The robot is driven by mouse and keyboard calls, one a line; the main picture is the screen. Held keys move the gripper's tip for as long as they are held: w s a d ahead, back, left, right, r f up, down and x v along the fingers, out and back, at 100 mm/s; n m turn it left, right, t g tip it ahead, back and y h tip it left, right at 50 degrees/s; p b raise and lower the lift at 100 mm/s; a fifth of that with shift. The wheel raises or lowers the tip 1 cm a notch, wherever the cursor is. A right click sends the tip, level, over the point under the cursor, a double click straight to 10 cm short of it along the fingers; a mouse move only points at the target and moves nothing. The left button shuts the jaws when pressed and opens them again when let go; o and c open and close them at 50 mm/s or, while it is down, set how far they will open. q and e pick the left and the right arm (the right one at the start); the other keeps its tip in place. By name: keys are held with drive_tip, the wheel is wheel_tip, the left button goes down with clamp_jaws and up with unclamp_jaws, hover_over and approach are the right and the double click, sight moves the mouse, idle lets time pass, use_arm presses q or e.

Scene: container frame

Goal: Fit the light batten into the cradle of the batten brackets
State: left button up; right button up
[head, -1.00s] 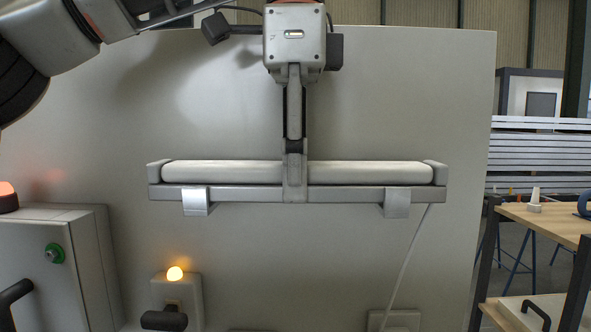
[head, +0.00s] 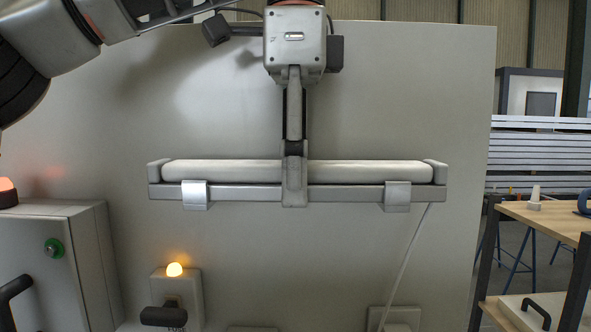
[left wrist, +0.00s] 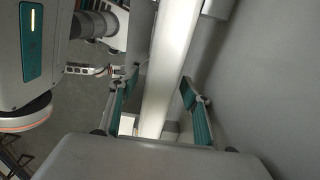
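The light batten (head: 240,171) is a long white tube on a grey rail with end caps. It hangs level in front of the panel in the head view. It also runs between my fingers in the left wrist view (left wrist: 170,50). My left gripper (head: 294,190) points down and is shut on the batten at its middle; one finger shows in front. The left bracket (head: 195,195) and right bracket (head: 397,196) are bright metal. Their front faces overlap the lower rail, which appears within them. Whether it touches their bottoms is hidden. My right gripper is not in view.
The large grey panel (head: 330,250) stands behind the batten. A thin cable (head: 408,260) hangs from its right end. A box with a lit orange lamp (head: 174,269) is below left, beside a grey cabinet (head: 45,260). A wooden shelf unit (head: 545,222) stands at right.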

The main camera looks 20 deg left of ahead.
use_arm(q)
drive_tip(key=shift+r, duration=3.8)
